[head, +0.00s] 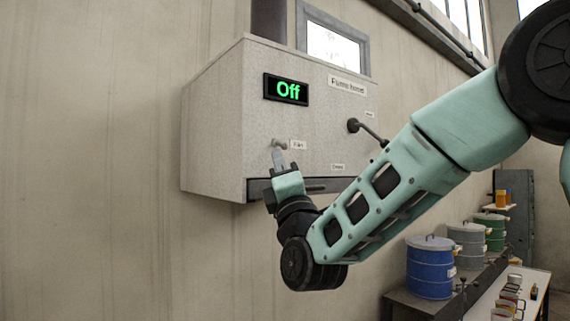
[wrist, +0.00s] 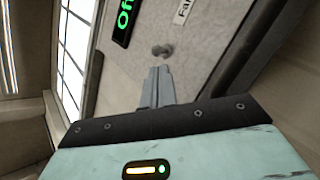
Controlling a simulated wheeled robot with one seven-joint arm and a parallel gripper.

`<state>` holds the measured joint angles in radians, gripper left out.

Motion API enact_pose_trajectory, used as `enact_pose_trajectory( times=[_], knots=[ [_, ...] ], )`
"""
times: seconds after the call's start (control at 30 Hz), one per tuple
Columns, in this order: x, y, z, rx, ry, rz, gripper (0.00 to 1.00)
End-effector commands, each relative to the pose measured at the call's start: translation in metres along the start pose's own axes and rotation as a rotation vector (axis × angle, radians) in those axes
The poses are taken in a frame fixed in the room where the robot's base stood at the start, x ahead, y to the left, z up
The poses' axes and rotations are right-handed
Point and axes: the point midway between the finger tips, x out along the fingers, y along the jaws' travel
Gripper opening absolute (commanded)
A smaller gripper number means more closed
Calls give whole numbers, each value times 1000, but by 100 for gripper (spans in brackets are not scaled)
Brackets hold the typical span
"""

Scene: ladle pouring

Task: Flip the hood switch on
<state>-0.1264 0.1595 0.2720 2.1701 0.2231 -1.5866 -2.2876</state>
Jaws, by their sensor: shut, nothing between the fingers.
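The fume hood (head: 225,120) is a grey box on the wall, with a display (head: 286,89) reading "Off" in green. The display also shows partly in the wrist view (wrist: 124,20). The switch is a small grey knob (head: 279,143) beside the "Fan" label (head: 298,145); it also shows in the wrist view (wrist: 163,50). My gripper (head: 279,158) is shut and empty, pointing up with its fingertips just below the switch. In the wrist view the shut fingers (wrist: 158,78) end close under the knob; I cannot tell whether they touch it.
A dark lever (head: 367,131) sticks out of the hood front, right of the switch, near my arm. A dark slot edge (head: 325,185) runs along the hood's bottom. Blue (head: 430,268), grey and green drums stand on a bench at the lower right. The wall at left is clear.

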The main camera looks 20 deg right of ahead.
Motion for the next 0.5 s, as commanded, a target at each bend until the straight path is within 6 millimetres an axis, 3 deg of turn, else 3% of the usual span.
enact_pose_trajectory(
  times=[0.17,0.5],
  knots=[
    [12,1,0,0,0,0,0],
    [12,0,0,0,0,0,0]
  ],
)
